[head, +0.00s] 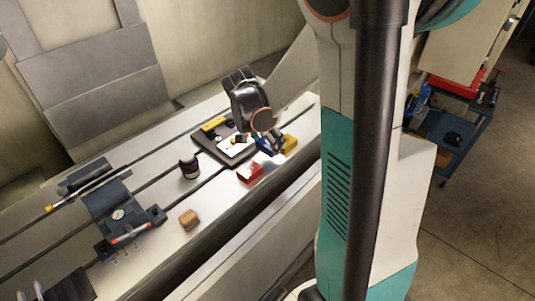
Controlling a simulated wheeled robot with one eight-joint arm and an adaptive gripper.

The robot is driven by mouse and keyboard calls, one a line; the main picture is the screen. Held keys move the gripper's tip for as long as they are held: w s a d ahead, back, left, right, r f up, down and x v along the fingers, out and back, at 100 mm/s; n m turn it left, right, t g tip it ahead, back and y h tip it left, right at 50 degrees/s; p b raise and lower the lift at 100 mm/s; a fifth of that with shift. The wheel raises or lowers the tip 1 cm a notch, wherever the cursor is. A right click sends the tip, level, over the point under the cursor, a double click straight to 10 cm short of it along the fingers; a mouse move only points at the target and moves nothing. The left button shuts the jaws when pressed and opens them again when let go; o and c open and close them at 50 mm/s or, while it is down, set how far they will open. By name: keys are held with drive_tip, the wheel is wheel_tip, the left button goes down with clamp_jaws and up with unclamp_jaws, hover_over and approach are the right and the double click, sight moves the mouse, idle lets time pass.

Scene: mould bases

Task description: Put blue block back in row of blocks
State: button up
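A blue block (264,146) sits at the right part of the bench, partly hidden by my gripper. A red block (249,172) lies nearer the front edge, below and left of the blue one. A yellow block (290,143) is just right of the blue block. My gripper (272,143) reaches down from above, with its fingers at the blue block. Whether the fingers are closed on it, and whether the block touches the bench, I cannot tell.
A dark tray (205,147) with a white sheet and a yellow item lies behind the blocks. A dark jar (189,167), a wooden block (189,218) and a dark vise-like fixture (118,214) stand to the left. The slotted bench (160,195) has bare room between them.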

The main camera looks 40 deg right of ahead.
sight(268, 150)
drive_tip(key=shift+f+b, duration=0.7)
drive_tip(key=shift+f, duration=1.7)
drive_tip(key=shift+f, duration=0.2)
drive_tip(key=o, duration=1)
drive_tip(key=shift+c, duration=0.2)
drive_tip(key=shift+r, duration=0.15)
drive_tip(key=shift+r, duration=0.2)
drive_tip(key=p+v, duration=0.3)
drive_tip(key=v, duration=0.8)
drive_tip(key=shift+a+r+p, duration=0.25)
drive_tip(key=shift+r+p, duration=0.1)
drive_tip(key=shift+p, duration=0.05)
